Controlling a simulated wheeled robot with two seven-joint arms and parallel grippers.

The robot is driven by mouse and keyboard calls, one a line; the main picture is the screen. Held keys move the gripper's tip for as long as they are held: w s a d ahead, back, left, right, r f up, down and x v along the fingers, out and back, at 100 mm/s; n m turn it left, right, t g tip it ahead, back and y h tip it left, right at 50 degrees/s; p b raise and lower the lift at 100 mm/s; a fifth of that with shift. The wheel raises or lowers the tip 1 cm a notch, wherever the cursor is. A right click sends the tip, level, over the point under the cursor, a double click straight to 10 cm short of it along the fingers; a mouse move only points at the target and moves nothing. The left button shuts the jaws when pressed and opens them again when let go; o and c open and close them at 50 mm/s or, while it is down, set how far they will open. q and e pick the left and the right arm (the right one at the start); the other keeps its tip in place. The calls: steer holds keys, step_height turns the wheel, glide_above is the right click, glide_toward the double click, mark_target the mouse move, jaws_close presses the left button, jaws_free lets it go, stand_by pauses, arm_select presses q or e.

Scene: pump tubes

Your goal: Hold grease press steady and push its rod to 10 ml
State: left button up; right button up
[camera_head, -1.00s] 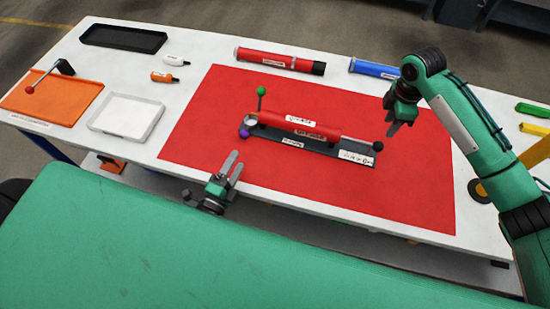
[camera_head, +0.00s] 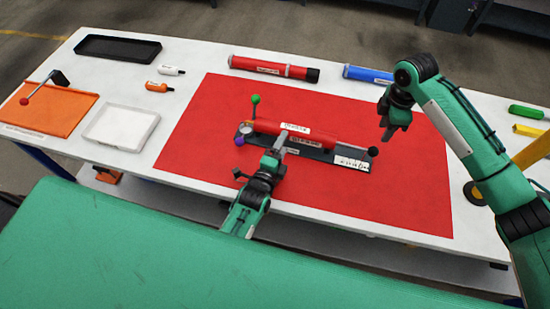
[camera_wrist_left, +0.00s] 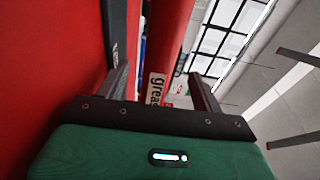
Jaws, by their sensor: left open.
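The grease press is a red cylinder (camera_head: 330,137) with white labels, lying on a dark base (camera_head: 322,153) in the middle of the red mat. Its rod comes out at the right end and carries a black knob (camera_head: 373,151). My left gripper (camera_head: 278,142) is open at the front side of the press, near its left half. In the left wrist view, the red cylinder (camera_wrist_left: 172,38) with a "grease" label shows beyond and between the open fingers (camera_wrist_left: 162,78). My right gripper (camera_head: 388,130) hangs above the mat, up and right of the knob; its jaw opening is unclear.
A green-knobbed lever (camera_head: 256,100), a purple knob (camera_head: 239,141) and a gauge (camera_head: 246,128) sit at the press's left end. A red tube (camera_head: 270,67) and a blue tube (camera_head: 370,73) lie behind. The right part of the red mat (camera_head: 400,200) is clear.

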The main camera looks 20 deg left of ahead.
mark_target(376, 149)
arm_select(q)
steer(key=shift+w+d, duration=0.2)
steer(key=shift+w, duration=1.35)
steer(key=shift+w+d, duration=0.2)
steer(key=shift+w, duration=1.35)
jaws_close()
arm_select(e)
steer(key=shift+o, duration=2)
steer(key=shift+d+f, duration=0.15)
steer(key=shift+s+d+f+m+y, duration=0.1)
steer(key=shift+d+f+m+y, duration=0.15)
steer(key=shift+y, duration=0.25)
steer(key=shift+a+f+m+y, duration=0.15)
steer(key=shift+f+m+y, duration=0.2)
steer(key=shift+f, duration=1.5)
steer(key=shift+a+f+m+y, duration=0.15)
steer(key=shift+f+y, duration=0.3)
steer(key=shift+f, duration=1.45)
steer(key=shift+a+f+m+y, duration=0.1)
steer(key=shift+f+m+y, duration=0.25)
steer(key=shift+f, duration=1.5)
